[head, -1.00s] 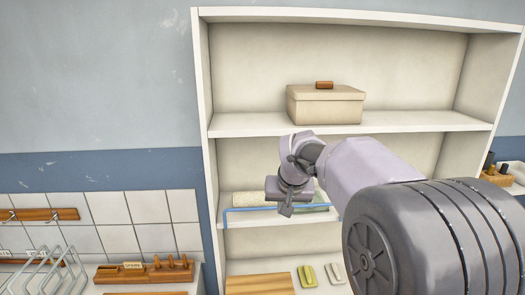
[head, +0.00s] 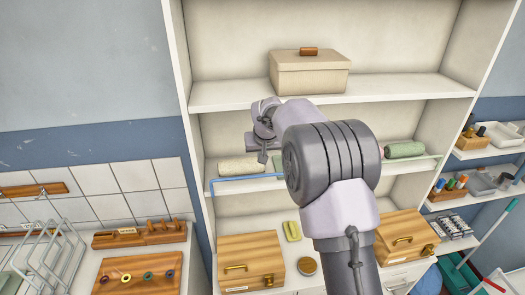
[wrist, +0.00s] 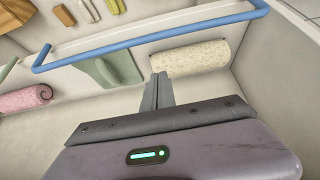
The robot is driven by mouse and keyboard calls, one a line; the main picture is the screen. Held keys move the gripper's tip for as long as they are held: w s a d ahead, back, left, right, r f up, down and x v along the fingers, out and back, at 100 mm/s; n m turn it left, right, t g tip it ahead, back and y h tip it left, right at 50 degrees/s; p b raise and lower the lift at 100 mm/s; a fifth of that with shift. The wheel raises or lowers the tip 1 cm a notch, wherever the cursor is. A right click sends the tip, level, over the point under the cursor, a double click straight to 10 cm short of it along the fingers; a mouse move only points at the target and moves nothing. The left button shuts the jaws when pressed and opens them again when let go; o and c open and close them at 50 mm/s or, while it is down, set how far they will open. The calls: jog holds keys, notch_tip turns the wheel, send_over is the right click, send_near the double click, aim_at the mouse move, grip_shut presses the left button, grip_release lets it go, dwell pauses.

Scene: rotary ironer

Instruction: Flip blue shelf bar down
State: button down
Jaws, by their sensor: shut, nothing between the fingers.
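The blue shelf bar (head: 235,179) runs along the front of the middle shelf (head: 230,204), its left end bent downward in the head view. In the wrist view the bar (wrist: 90,55) spans the upper part of the picture, with a bend at each end. My gripper (head: 262,156) is at the left half of this shelf, a little above the bar in the head view. In the wrist view my gripper's fingers (wrist: 158,78) are together and empty, with their tips just below the bar in the picture. I see no clear contact.
A lidded beige box (head: 310,75) stands on the shelf above. Wooden boxes (head: 250,260) stand below. The wall is at the left.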

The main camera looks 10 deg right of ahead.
jog(key=f, duration=0.1)
jog(key=s+f+p, duration=0.1)
jog(key=f, duration=0.1)
jog(key=s+f, duration=0.1)
jog(key=shift+f+p, duration=0.15)
jog(key=shift+p, duration=0.15)
jog(key=shift+w+f, duration=0.1)
jog(key=shift+w, duration=0.15)
